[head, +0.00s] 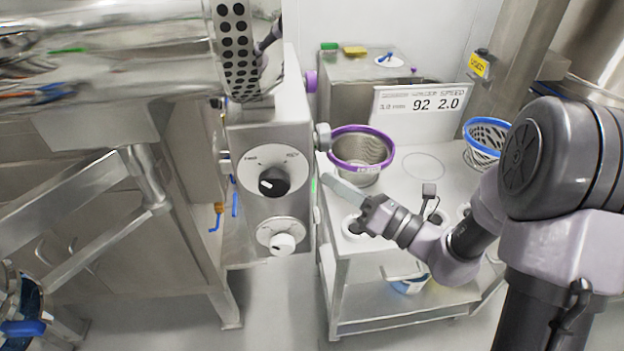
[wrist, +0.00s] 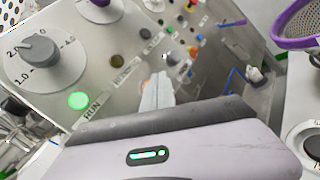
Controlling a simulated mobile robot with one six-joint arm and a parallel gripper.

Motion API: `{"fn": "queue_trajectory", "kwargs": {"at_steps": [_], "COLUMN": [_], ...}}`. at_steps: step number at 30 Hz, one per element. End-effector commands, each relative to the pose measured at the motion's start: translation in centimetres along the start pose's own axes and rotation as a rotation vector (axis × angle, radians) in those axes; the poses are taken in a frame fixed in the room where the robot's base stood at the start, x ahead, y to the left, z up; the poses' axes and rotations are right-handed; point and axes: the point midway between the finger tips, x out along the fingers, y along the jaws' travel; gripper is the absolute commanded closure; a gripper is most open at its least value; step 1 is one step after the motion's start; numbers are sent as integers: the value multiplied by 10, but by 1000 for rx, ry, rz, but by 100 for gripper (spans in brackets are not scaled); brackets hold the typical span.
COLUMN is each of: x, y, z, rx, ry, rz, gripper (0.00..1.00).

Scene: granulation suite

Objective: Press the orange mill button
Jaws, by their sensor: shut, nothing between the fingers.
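My gripper (head: 328,180) is shut and empty, its pale fingers pointing left at the side face of the steel control box (head: 300,140). The fingers also show in the wrist view (wrist: 157,88), in front of the button panel (wrist: 85,75). A dull amber-brown button (wrist: 116,61) lies up and left of the fingertips, unlit; I cannot tell if it is the orange mill button. A lit green button (wrist: 78,100) beside a RUN label is further left. Whether the fingertips touch the panel cannot be told. In the head view the button faces are mostly hidden by the angle.
A grey dial (wrist: 40,48) is on the panel's left, with several small coloured buttons further right. A purple-rimmed basket (head: 361,150) stands on the steel cart (head: 420,195) just behind my gripper. A blue-rimmed basket (head: 484,135) and a display sign (head: 420,105) are further right.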

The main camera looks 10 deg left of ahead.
Motion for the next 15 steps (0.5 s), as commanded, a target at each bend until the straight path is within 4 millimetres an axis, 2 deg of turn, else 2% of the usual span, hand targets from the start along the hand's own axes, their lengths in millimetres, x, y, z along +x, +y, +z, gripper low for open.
{"fn": "queue_trajectory", "kwargs": {"at_steps": [15], "x": [6], "y": [4], "z": [-4], "rx": [1], "ry": [0], "rz": [0], "gripper": [100]}}
